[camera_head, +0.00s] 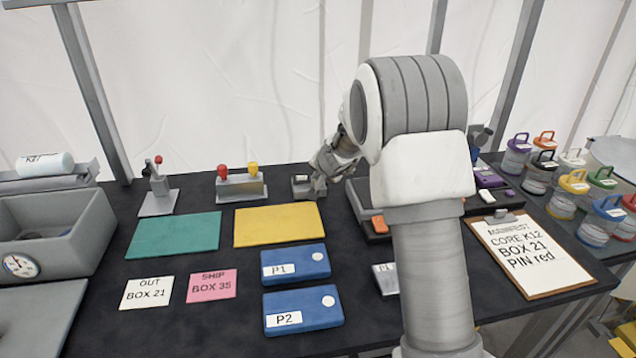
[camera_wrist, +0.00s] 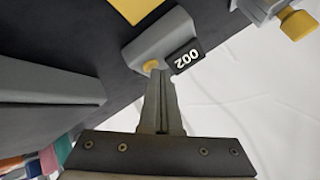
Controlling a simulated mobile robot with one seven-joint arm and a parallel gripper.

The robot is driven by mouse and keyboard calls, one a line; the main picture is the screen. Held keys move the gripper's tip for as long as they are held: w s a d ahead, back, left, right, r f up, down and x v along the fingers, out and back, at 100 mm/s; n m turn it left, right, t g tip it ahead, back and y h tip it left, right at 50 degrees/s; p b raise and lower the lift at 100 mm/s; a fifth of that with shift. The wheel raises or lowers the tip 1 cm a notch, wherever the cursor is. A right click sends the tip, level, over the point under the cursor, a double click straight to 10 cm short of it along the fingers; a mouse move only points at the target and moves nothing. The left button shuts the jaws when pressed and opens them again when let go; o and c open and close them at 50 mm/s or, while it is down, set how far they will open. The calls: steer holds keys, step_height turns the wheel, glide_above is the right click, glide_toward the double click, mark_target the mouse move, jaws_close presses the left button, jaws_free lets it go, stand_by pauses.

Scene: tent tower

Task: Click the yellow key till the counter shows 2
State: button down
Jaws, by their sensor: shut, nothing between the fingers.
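The counter (camera_wrist: 165,42) is a small grey block with a yellow key (camera_wrist: 151,65) and a black display (camera_wrist: 187,57). The display appears upside down in the wrist view and reads 002. My gripper (camera_wrist: 158,74) is shut and empty, its fingertips right at the yellow key. I cannot tell whether they touch it or press it. In the head view the counter (camera_head: 301,187) stands at the back of the table, with my gripper (camera_head: 318,185) at its right side; the key is hidden there.
A grey stand with red and yellow knobs (camera_head: 240,186) is left of the counter. A yellow mat (camera_head: 279,225) and blue boxes (camera_head: 295,263) lie in front. An orange-buttoned device (camera_head: 376,226) is to the right. A lever stand (camera_head: 158,195) is farther left.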

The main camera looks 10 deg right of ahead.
steer(key=shift+f, duration=0.1)
stand_by(0.3)
steer(key=shift+r+p, duration=0.75)
steer(key=shift+r, duration=0.15)
steer(key=shift+r+p, duration=2.2)
steer(key=shift+r, duration=0.3)
